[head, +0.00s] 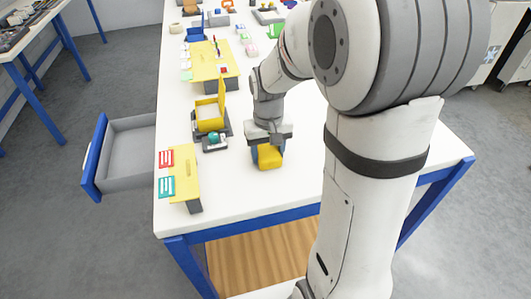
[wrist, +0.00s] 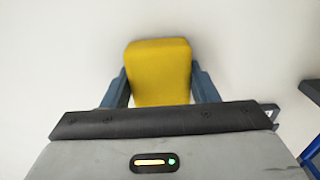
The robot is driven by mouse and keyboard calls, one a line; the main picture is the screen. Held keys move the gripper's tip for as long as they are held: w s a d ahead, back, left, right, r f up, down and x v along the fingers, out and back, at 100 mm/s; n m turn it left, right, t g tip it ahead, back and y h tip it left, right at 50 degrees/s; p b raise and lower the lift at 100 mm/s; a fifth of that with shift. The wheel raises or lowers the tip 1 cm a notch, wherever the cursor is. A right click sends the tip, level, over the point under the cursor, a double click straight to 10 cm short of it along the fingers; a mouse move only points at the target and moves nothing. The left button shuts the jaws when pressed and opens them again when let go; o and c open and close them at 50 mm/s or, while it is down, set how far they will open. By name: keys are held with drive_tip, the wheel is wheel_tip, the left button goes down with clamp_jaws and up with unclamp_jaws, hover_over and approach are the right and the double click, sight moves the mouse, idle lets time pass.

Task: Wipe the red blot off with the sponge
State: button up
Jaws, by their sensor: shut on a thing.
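My gripper (head: 268,150) points down over the white table (head: 300,180), near its front part. It is shut on a yellow sponge (head: 270,162), which is at or very near the table surface; I cannot tell if it touches. In the wrist view the sponge (wrist: 158,72) sits between the two blue fingers of my gripper (wrist: 160,90). I see no red blot on the bare table in either view; the sponge, gripper or arm could hide it.
Left of my gripper stand a yellow open-lidded box (head: 209,115), a small dark holder with a teal ball (head: 214,140), and a yellow panel with red and teal labels (head: 185,178). A blue-fronted drawer (head: 97,160) stands open at the left. Table right of the gripper is clear.

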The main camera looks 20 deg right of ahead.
drive_tip(key=shift+w, duration=0.3)
wheel_tip(320, 180, up, 4)
drive_tip(key=p, duration=0.2)
drive_tip(key=shift+w+p, duration=0.1)
drive_tip(key=shift+p, duration=0.2)
drive_tip(key=shift+w+r+p, duration=0.25)
drive_tip(key=shift+r+p, duration=0.35)
drive_tip(key=shift+r, duration=0.05)
drive_tip(key=shift+s+r+p, duration=0.1)
drive_tip(key=shift+r+p, duration=0.95)
drive_tip(key=shift+r, duration=0.4)
drive_tip(key=shift+f, duration=0.1)
